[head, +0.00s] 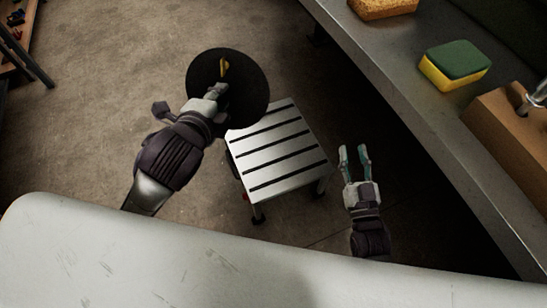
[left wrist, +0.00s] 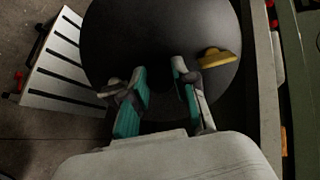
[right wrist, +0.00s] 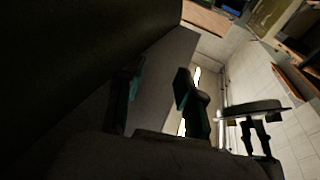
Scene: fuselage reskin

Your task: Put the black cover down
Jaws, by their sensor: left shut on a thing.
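The black cover (head: 254,92) is a round dark disc with a yellow piece (head: 224,67) on its face. My left gripper (head: 222,88) is shut on it and holds it in the air, just past the upper left corner of a slatted metal step. In the left wrist view the cover (left wrist: 135,40) fills the space beyond the fingers (left wrist: 160,85); the exact grip point is dark. My right gripper (head: 354,150) is open and empty, to the right of the step. Its fingers (right wrist: 160,98) stand apart in the right wrist view.
The slatted metal step (head: 281,165) has a bare top. A grey workbench (head: 415,105) runs along the right, with a green and yellow sponge (head: 455,65), a brown sponge (head: 383,7) and a cardboard-brown block (head: 505,125). Floor (head: 110,110) at left is clear. A pale curved surface (head: 150,260) lies in front.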

